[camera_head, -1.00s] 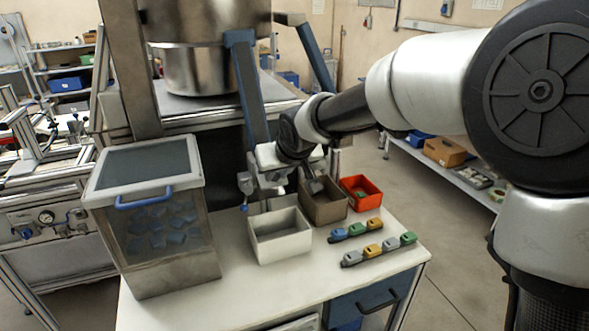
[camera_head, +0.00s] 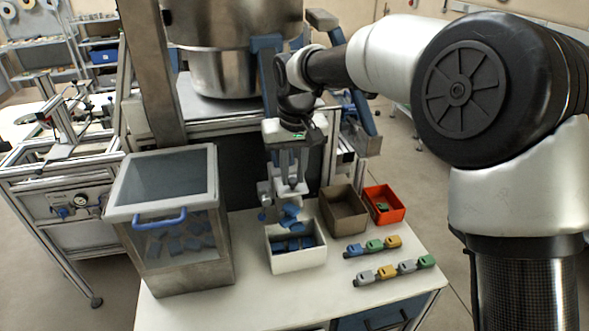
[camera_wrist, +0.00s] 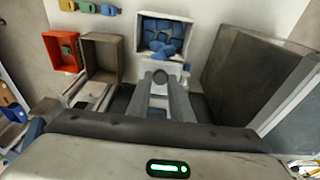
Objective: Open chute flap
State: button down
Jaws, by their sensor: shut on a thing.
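My gripper (camera_head: 292,182) points down at the chute (camera_head: 266,196) on the front of the machine. In the wrist view my gripper (camera_wrist: 161,88) has its fingers closed together on a small round knob (camera_wrist: 160,75), apparently the flap's. The flap itself is mostly hidden behind the fingers. Blue pieces (camera_head: 291,210) are at the chute mouth and in the air below it, above the white bin (camera_head: 298,265). Several blue pieces (camera_wrist: 166,45) lie in that white bin (camera_wrist: 140,36).
A brown box (camera_head: 342,222) and an orange bin (camera_head: 391,214) stand right of the white bin. Two rows of coloured clips (camera_head: 373,246) lie in front. A lidded clear container (camera_head: 170,245) with blue pieces stands left.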

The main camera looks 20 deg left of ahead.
dwell(0.4)
jog(key=c, duration=1.6)
grip_release()
jog(key=r, duration=0.5)
jog(key=s+d+r, duration=0.1)
jog(key=r, duration=0.5)
jog(key=s+r, duration=0.1)
jog(key=r, duration=0.5)
jog(key=shift+s+d+r, duration=0.1)
jog(key=shift+d, duration=0.2)
